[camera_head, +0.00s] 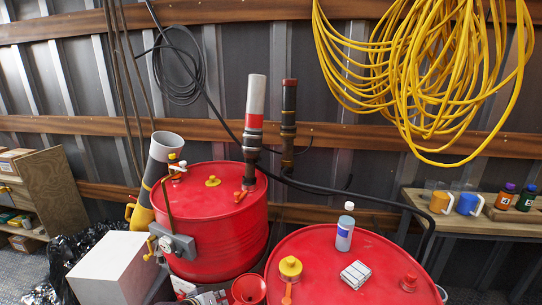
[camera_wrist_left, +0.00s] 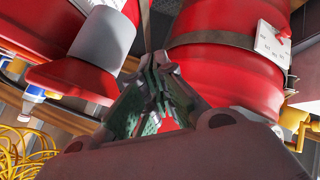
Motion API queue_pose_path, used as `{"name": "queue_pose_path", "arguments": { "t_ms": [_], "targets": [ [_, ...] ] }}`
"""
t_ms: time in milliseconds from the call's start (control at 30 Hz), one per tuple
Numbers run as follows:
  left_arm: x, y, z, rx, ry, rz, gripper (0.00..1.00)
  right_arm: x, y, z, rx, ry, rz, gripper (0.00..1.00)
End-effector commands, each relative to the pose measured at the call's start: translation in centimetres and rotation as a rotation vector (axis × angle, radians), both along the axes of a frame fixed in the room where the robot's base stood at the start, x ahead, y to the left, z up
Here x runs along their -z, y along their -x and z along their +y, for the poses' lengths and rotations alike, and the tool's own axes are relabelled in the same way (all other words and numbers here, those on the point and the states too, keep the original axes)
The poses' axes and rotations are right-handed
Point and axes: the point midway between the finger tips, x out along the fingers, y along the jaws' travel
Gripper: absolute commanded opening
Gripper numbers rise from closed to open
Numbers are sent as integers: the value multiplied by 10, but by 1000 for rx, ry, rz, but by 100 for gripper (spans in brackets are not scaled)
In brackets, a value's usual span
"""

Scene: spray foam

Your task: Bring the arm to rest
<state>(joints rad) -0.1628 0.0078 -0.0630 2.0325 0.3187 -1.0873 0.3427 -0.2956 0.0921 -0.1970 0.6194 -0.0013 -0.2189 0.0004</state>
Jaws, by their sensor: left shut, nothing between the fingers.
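My left gripper (camera_wrist_left: 158,88) shows in the left wrist view, its greenish fingertips brought together with nothing between them. A red drum (camera_wrist_left: 228,60) with a dark strap around it stands beyond the fingertips. My right gripper is in neither view.
Two red drums stand in front, the left (camera_head: 210,235) and the right (camera_head: 325,285). A white box (camera_head: 105,268) is at left. Yellow cable (camera_head: 410,75) hangs above a shelf (camera_head: 455,222).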

Motion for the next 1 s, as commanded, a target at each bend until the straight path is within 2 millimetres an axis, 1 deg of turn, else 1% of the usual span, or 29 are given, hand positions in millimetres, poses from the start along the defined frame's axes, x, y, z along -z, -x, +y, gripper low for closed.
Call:
{"name": "queue_pose_path", "arguments": {
  "t_ms": [33, 167, 200, 367, 400, 500, 600, 700, 1000],
  "targets": [
    [5, 15, 3, 20, -38, 19, 0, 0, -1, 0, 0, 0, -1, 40],
    [14, 51, 12, 79, -146, 70, 0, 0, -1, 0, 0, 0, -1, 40],
    [16, 63, 14, 98, -177, 87, 0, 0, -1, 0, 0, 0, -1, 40],
    [22, 109, 27, 173, -301, 158, 0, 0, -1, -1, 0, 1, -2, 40],
    [23, 121, 30, 191, -332, 175, 0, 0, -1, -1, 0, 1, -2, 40],
    [23, 147, 38, 232, -394, 216, 0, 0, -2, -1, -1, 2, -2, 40],
    [22, 166, 43, 264, -441, 247, 0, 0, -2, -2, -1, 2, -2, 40],
    [21, 181, 47, 289, -476, 271, 0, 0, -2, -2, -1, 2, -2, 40],
    [16, 213, 57, 341, -546, 327, 0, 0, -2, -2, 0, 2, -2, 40]
  ]
}}
